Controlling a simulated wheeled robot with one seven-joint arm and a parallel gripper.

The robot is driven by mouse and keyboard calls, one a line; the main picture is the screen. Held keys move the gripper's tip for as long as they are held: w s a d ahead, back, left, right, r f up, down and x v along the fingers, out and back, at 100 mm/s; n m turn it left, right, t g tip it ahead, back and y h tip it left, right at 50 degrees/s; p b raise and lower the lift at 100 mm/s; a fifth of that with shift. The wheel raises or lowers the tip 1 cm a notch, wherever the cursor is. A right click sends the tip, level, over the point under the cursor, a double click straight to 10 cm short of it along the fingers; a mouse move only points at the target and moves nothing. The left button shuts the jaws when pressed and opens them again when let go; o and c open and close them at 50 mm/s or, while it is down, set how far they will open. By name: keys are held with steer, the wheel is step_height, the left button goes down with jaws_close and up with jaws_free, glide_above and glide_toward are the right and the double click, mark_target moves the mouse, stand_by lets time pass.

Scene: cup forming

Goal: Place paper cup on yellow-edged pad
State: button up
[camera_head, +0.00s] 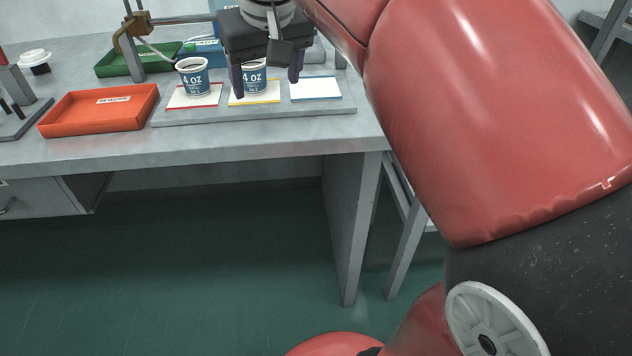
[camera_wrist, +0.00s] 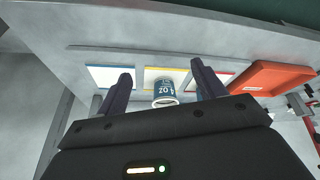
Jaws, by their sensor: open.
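A blue-and-white "4 OZ" paper cup (camera_head: 254,82) stands upright on the yellow-edged pad (camera_head: 270,95). My gripper (camera_head: 267,86) is open above and around this cup, one finger on each side. In the wrist view the cup (camera_wrist: 165,91) shows between the spread fingers of my gripper (camera_wrist: 163,88), with a gap on each side and the yellow-edged pad (camera_wrist: 152,72) under it. The gripper body hides the cup's top in the head view. A second "4 OZ" cup (camera_head: 193,78) stands upright on the red-edged pad (camera_head: 205,100).
A blue-edged pad (camera_head: 315,90) is bare at the right of the grey board (camera_head: 220,116). An orange tray (camera_head: 98,110) lies at the left. A green tray (camera_head: 120,62) and a blue tray (camera_head: 195,55) are behind. A brass-coloured fixture (camera_head: 135,25) stands near them.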

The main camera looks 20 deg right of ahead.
steer(key=s+f+t, duration=0.1)
steer(key=s+f, duration=1.4)
steer(key=f, duration=0.4)
steer(key=shift+s+d+m, duration=0.3)
steer(key=shift+d, duration=0.15)
